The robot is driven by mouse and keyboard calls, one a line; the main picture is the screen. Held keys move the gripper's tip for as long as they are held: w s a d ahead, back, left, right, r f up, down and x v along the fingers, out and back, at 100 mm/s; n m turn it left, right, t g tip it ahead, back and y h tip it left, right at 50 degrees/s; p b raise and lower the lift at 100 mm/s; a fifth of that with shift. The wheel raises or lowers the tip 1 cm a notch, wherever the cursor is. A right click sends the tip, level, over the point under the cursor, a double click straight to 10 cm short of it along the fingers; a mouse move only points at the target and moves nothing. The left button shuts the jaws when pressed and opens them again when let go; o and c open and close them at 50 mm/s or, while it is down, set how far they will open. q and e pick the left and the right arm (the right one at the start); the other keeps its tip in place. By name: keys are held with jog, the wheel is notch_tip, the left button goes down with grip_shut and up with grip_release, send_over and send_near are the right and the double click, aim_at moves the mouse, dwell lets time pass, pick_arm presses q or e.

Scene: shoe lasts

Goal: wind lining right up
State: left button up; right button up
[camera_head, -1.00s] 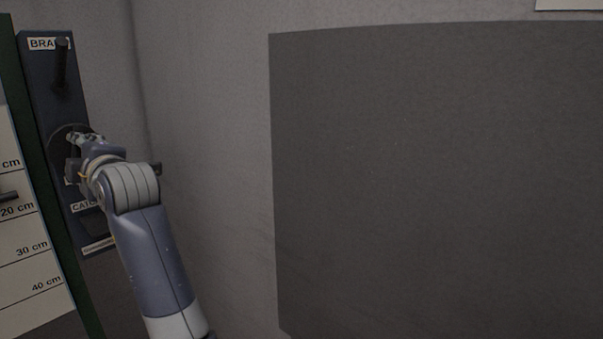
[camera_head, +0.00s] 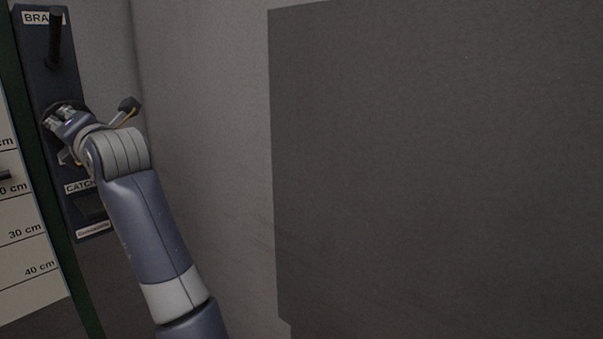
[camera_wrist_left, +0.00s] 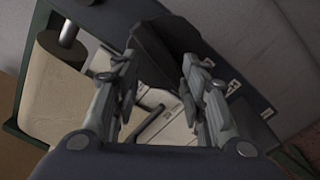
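A dark blue upright panel (camera_head: 40,70) stands at the left, with a label partly reading "BRA" at its top and a black lever (camera_head: 55,38) there. My left gripper (camera_head: 57,118) is at a round dark fitting on this panel, below the lever, and largely hides it. In the left wrist view my left gripper (camera_wrist_left: 160,72) has its two fingers apart. A dark angular part (camera_wrist_left: 160,42) shows between and beyond the fingertips. I cannot tell whether they press on it.
A white board (camera_head: 22,255) with cm marks stands left of the panel behind a green post (camera_head: 58,220). A "CATCH" label and slot sit lower on the panel. A large dark grey sheet (camera_head: 430,170) covers the wall at the right. In the wrist view a pale roll (camera_wrist_left: 55,85) lies left.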

pick_arm(q)
jog(key=n, duration=0.2)
jog(key=n+b, duration=0.1)
jog(key=n, duration=0.2)
jog(key=d+n+b, duration=0.1)
jog(key=n, duration=0.2)
jog(key=shift+w+h, duration=0.15)
jog(key=shift+h, duration=0.15)
pick_arm(e)
jog(key=w+r, duration=0.5)
jog(key=r, duration=0.1)
jog(key=shift+w+a, duration=0.2)
jog(key=shift+a, duration=0.25)
pick_arm(q)
jog(key=shift+w+a, duration=0.1)
pick_arm(e)
jog(key=shift+s+f, duration=0.1)
jog(key=shift+f, duration=0.05)
pick_arm(q)
jog(key=shift+p+x, duration=0.6)
jog(key=shift+x, duration=0.35)
pick_arm(e)
jog(key=s+f, duration=0.2)
jog(key=f, duration=0.1)
jog(key=shift+d, duration=0.15)
jog(key=shift+s, duration=0.1)
pick_arm(q)
jog(key=shift+f, duration=0.1)
pick_arm(e)
jog(key=shift+w, duration=0.2)
